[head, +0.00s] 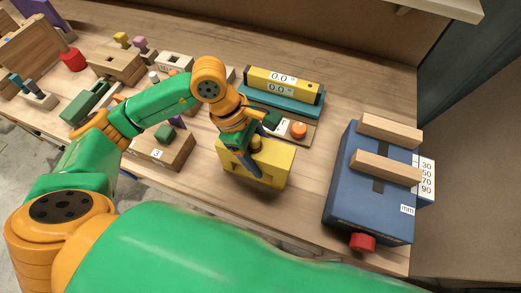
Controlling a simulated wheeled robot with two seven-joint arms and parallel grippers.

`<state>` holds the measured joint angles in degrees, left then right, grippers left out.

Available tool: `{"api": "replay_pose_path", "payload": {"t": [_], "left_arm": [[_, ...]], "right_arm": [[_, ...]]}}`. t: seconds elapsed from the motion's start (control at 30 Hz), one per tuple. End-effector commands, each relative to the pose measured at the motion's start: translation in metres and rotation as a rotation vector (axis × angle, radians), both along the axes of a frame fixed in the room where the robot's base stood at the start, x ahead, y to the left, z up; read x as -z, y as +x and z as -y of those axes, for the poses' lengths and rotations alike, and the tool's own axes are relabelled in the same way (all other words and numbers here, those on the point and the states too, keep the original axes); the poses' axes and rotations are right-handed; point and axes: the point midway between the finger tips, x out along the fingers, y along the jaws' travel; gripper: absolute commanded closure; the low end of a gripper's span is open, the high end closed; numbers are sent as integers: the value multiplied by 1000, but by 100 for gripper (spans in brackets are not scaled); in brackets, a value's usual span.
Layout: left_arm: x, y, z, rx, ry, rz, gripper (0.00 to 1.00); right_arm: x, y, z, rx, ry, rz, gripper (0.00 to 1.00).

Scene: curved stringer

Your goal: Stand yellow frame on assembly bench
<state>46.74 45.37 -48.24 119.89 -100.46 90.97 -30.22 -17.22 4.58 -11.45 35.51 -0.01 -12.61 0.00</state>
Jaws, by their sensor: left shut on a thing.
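The yellow frame (275,167) is a blocky yellow piece with dark notches low on its near face. It is near the front edge of the wooden assembly bench (310,215), right of the block marked 3. My left gripper (254,160) reaches down over it and is shut on its upper part. The fingers and wrist hide part of the frame's top. I cannot tell whether its underside touches the bench. My right gripper is not in view.
A blue box (345,195) with wooden bars and a red knob stands right. A yellow and teal display unit (285,93) and a small board with an orange button (299,130) are behind the frame. Wooden blocks (165,152) and several fixtures fill the left.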

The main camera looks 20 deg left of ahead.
Motion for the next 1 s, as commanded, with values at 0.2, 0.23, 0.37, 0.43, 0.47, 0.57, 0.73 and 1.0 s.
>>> {"api": "replay_pose_path", "payload": {"t": [0.2, 0.23, 0.37, 0.43, 0.47, 0.57, 0.73, 1.0], "left_arm": [[4, 0, 0, 1, -2, 3, 100], [4, 0, 0, 1, -2, 3, 100], [7, 0, 1, 1, -2, 3, 100], [9, 0, 1, 1, -2, 3, 100], [8, 0, 0, 0, -1, 2, 22], [7, 0, 0, 0, -1, 2, 0], [7, 0, 0, 0, -1, 2, 0], [-23, 2, -12, -2, 0, 9, 0]], "right_arm": [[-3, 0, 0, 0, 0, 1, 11], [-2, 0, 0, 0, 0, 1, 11], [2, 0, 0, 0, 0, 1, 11], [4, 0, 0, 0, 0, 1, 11], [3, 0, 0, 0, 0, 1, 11], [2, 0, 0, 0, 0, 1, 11], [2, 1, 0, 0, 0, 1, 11], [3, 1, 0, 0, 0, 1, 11]]}}
